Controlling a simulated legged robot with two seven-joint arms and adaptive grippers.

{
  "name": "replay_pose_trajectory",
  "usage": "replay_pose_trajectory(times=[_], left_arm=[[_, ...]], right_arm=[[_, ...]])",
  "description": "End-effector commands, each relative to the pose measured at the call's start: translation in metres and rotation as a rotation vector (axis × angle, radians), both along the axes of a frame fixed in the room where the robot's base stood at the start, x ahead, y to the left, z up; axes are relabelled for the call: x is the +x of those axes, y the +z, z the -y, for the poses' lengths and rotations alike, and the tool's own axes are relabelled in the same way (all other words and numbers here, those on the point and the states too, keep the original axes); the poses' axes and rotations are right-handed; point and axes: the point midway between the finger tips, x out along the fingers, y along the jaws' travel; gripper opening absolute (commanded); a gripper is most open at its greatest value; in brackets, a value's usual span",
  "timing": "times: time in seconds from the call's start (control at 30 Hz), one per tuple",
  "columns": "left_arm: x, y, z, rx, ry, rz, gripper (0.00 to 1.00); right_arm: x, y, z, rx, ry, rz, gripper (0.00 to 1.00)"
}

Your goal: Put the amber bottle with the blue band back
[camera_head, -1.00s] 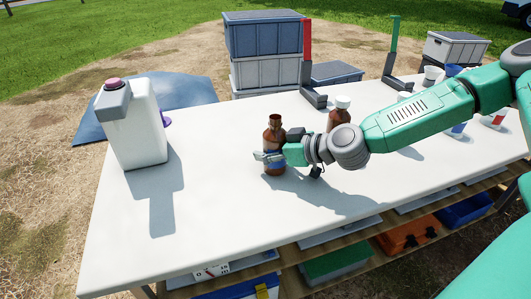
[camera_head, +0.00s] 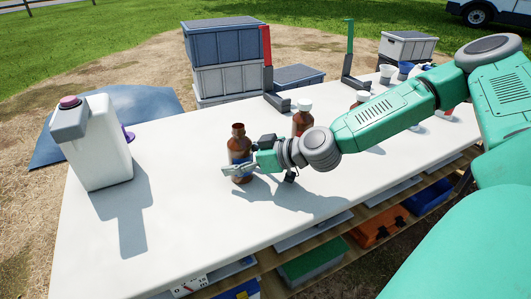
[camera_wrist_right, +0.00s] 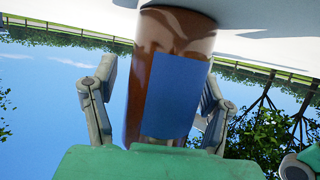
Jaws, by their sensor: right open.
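An amber bottle with a blue band (camera_head: 238,150) stands upright on the white table, with no cap visible on its neck. My right gripper (camera_head: 240,170) is low at this bottle, its fingers open on either side of it. In the right wrist view the brown bottle (camera_wrist_right: 133,85) with its blue band fills the space between the two spread fingers (camera_wrist_right: 155,105). Whether a finger touches the glass I cannot tell. My left gripper is out of view.
A second amber bottle with a white cap (camera_head: 303,122) stands behind my right wrist. A white jug (camera_head: 103,145) stands at the left. Red (camera_head: 267,50) and green (camera_head: 349,45) uprights stand at the back edge. The front left tabletop is clear.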

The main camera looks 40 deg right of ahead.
Motion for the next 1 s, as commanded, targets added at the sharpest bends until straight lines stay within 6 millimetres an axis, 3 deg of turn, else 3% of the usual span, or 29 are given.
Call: replay_pose_trajectory(times=[0.03, 0.2, 0.5, 0.73, 1.0], left_arm=[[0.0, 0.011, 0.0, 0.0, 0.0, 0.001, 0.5], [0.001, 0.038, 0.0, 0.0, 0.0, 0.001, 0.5], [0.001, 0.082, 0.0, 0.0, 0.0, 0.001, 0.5], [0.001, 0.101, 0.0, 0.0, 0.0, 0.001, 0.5], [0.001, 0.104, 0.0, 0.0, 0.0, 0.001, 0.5]], right_arm=[[-0.009, 0.011, 0.006, 0.005, -0.003, 0.003, 0.69], [-0.041, 0.027, 0.024, 0.006, -0.004, 0.005, 0.69], [-0.079, 0.043, 0.043, 0.005, -0.003, 0.003, 0.69], [-0.094, 0.046, 0.051, 0.001, 0.0, 0.002, 0.69], [-0.098, 0.044, 0.053, 0.0, 0.001, 0.002, 0.69]])
